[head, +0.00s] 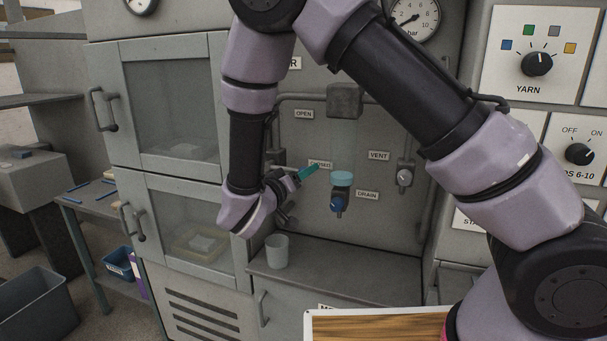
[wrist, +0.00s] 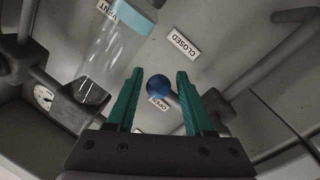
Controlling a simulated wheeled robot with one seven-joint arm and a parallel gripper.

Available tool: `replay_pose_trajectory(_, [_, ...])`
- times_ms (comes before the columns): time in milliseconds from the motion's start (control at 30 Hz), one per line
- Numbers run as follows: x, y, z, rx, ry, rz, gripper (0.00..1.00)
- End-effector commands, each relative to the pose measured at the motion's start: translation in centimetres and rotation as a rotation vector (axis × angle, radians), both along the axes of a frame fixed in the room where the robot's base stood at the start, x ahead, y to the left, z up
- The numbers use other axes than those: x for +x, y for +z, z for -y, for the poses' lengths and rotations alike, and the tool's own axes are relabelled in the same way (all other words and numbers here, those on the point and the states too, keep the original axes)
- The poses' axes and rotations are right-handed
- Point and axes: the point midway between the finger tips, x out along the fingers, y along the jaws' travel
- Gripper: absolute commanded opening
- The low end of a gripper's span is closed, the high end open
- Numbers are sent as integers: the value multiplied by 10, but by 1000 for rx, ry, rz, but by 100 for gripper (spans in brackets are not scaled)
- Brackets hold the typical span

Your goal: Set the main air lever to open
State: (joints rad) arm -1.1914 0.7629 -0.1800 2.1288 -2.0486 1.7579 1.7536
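The main air lever shows in the wrist view as a blue ball knob (wrist: 158,86) with a short grey stem behind it. My gripper (wrist: 158,76) is open, its two teal fingers on either side of the knob, with gaps left and right. In the head view my gripper (head: 309,172) is in front of the CLOSED label (head: 320,164), and I cannot make out the lever there. The OPEN label (head: 304,114) is above. In the upside-down wrist view, the knob lies just over the OPEN label (wrist: 160,103), with the CLOSED label (wrist: 184,42) farther up.
A vent valve (head: 405,177) is farther right. Grey pipes run along the panel. A cup (head: 277,251) stands on the ledge below.

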Motion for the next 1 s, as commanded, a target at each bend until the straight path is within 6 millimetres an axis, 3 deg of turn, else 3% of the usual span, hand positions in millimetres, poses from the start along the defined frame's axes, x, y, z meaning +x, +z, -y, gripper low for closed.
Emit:
replay_pose_trajectory(33, [0, 0, 0, 0, 0, 0, 28])
replay_pose_trajectory(100, [0, 0, 0, 0, 0, 0, 1])
replay_pose_trajectory(133, [0, 0, 0, 0, 0, 0, 0])
replay_pose_trajectory(1000, [0, 1, -2, 5, 3, 4, 0])
